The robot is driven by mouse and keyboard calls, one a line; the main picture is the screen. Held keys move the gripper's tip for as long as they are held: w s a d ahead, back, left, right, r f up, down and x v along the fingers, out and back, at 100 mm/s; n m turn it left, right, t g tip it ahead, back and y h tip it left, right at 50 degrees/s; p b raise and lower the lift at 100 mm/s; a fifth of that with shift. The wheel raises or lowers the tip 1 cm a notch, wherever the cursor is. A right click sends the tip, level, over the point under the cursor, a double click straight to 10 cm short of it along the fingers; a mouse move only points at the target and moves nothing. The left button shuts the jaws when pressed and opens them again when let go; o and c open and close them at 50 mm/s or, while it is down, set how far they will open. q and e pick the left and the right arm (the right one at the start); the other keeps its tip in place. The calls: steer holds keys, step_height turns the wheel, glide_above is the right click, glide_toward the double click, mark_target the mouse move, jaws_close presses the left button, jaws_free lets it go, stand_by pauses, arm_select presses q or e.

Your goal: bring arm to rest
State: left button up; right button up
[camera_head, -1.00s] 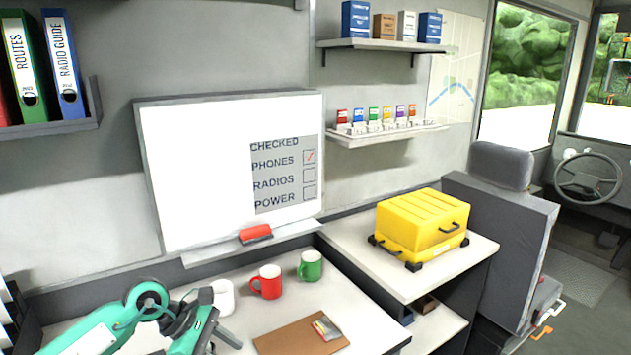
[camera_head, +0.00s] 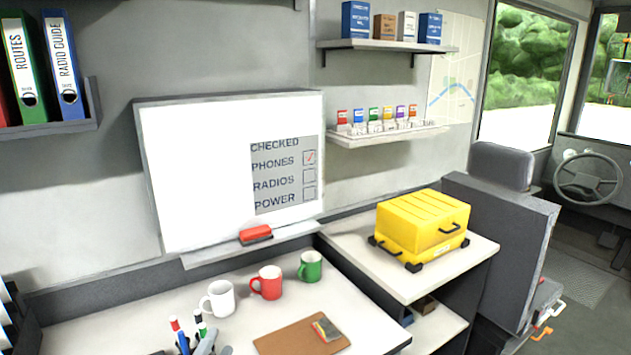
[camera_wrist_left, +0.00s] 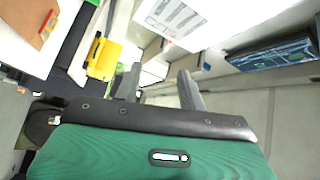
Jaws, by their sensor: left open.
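My left gripper (camera_wrist_left: 156,80) shows in the left wrist view. Its two grey fingers stand apart with nothing between them. The teal wrist casing fills the bottom of that view. In the head view the left arm no longer covers the desk. Grey shapes among the markers (camera_head: 190,338) at the bottom edge may be fingertips or pens; I cannot tell. My right gripper is in neither view.
The desk (camera_head: 245,310) holds a white mug (camera_head: 218,300), a red mug (camera_head: 268,284), a green mug (camera_head: 310,267) and a brown clipboard (camera_head: 298,338). A yellow case (camera_head: 422,222) sits on the counter to the right. A seat (camera_head: 500,230) stands beyond.

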arm_select(q)
steer(key=s+a+f+n+g+y, duration=0.2)
steer(key=s+a+f+n+g, duration=0.1)
steer(key=s+f+n+g, duration=0.25)
steer(key=s+a+f+n+g+y, duration=0.25)
steer(key=s+f+n, duration=0.3)
steer(key=f, duration=0.35)
steer(key=s+f+n+g+h, duration=0.15)
steer(key=s+f+g, duration=0.25)
steer(key=s, duration=0.4)
steer(key=s+f+n+g, duration=0.2)
steer(key=s+f+g, duration=0.2)
steer(key=s, duration=0.3)
step_height(320, 180, down, 28)
steer(key=d, duration=0.1)
steer(key=s+a+f+g+p, duration=0.1)
steer(key=s+a+f+g, duration=0.1)
steer(key=s+f, duration=1.8)
steer(key=shift+a+f+m, duration=0.2)
steer(key=shift+a+m, duration=0.25)
steer(key=shift+a, duration=0.25)
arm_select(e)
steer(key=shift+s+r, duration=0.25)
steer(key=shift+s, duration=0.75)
